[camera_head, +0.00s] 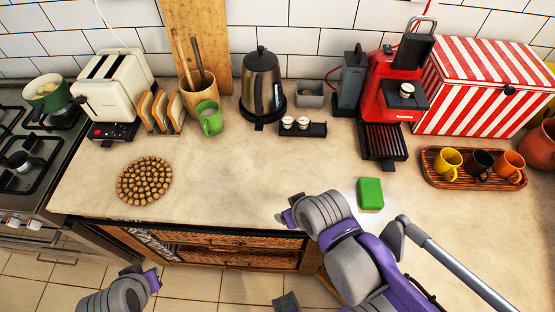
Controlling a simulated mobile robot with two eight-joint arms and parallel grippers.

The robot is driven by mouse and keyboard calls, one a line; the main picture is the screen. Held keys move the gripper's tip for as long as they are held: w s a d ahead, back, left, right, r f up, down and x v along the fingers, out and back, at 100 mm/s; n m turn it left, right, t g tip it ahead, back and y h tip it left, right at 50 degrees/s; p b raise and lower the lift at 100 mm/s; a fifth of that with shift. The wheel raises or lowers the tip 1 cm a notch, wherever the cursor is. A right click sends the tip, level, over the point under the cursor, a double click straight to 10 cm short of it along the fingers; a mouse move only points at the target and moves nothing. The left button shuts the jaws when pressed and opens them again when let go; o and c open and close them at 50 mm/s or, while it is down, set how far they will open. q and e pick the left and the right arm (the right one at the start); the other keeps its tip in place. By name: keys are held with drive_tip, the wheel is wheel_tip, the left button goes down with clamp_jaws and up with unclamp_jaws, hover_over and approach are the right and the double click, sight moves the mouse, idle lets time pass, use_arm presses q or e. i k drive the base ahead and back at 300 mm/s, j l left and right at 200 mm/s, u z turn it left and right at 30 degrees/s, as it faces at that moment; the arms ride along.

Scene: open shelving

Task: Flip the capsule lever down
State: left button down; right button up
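The red capsule coffee machine (390,85) stands at the back right of the counter. Its capsule lever (421,27), a silver-rimmed loop with a dark part below it, points up above the machine. My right gripper (286,214) is over the counter's front edge, to the left of and well in front of the machine, touching nothing that I can see. My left gripper (152,280) is low at the bottom left, in front of the counter. Whether the fingers of either gripper are open or shut is too small to tell.
A green sponge (370,194) lies near my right arm. A wooden tray (437,181) with cups is at the right, beside a striped box (480,85). Two capsules sit on a black holder (317,129). A kettle (261,85) stands behind it. The middle counter is clear.

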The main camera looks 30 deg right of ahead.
sight(414, 50)
drive_tip(key=z, duration=1.9)
